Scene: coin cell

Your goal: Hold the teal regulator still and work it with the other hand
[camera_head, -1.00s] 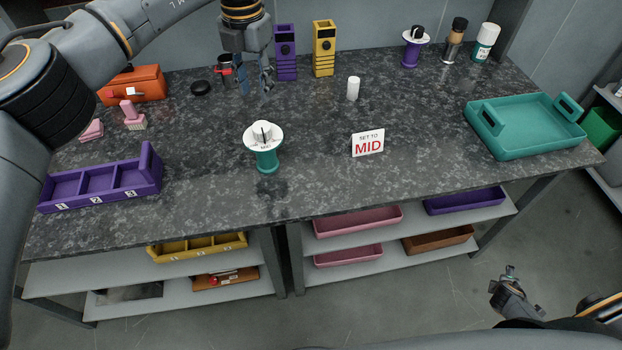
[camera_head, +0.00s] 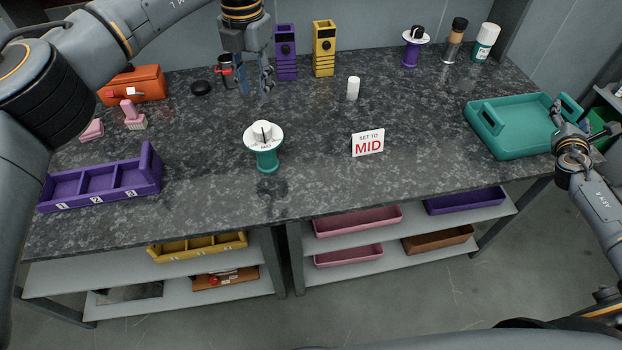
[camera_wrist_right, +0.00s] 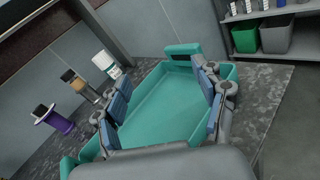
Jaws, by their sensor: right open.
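The teal regulator (camera_head: 267,159) stands upright on the dark counter, left of the middle in the head view. It has a white round dial with a raised knob on top.
A purple compartment tray (camera_head: 108,188) lies at the left front. Purple (camera_head: 285,60) and yellow (camera_head: 324,58) holders stand at the back. A purple-based dial (camera_head: 411,55) and a white bottle (camera_head: 485,45) stand at the back right. The counter around the regulator is clear.

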